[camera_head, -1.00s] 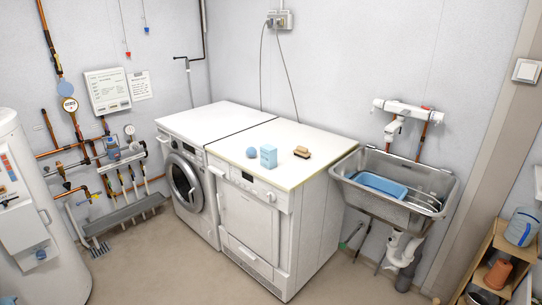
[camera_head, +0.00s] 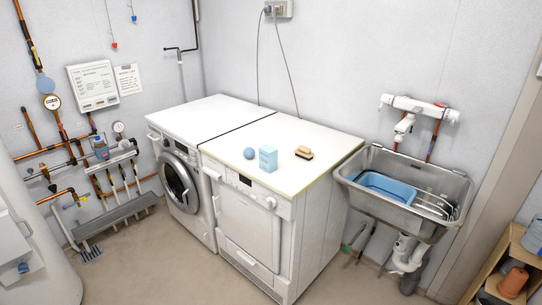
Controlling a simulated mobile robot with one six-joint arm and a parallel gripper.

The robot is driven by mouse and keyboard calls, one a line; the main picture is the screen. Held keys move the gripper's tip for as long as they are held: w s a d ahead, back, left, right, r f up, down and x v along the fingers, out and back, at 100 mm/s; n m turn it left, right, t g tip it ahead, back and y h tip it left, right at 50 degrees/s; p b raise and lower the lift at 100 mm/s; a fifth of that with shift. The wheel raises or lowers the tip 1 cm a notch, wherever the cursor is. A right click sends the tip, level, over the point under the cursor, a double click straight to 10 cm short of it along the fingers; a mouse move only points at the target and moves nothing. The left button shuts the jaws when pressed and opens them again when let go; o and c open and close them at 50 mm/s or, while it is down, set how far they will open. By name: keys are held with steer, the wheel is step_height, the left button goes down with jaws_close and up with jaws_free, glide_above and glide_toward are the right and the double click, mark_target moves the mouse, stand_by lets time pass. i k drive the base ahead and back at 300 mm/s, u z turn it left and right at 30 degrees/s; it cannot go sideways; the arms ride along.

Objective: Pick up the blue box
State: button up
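The blue box (camera_head: 268,158) is a small light-blue carton standing upright on the white top of the right-hand machine (camera_head: 300,135), near its front edge. A round blue ball (camera_head: 249,153) sits just to its left. A brown brush (camera_head: 304,153) with a pale underside lies to its right. Both are apart from the box. My gripper is not in view.
The metal sink (camera_head: 443,181) on the right holds a blue basin (camera_head: 386,188). The washing machine (camera_head: 178,180) stands left of the box's machine. A wooden shelf (camera_head: 505,262) stands at lower right. The floor (camera_head: 165,265) in front is clear.

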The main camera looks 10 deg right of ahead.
mark_target(269, 155)
steer(key=u, duration=0.05)
steer(key=i, duration=0.4)
steer(key=u, duration=0.5)
steer(key=k, duration=1.35)
steer(key=u, duration=0.55)
steer(key=i, duration=1.2)
steer(key=u, duration=0.4)
steer(key=i, duration=0.7)
steer(key=u, duration=0.2)
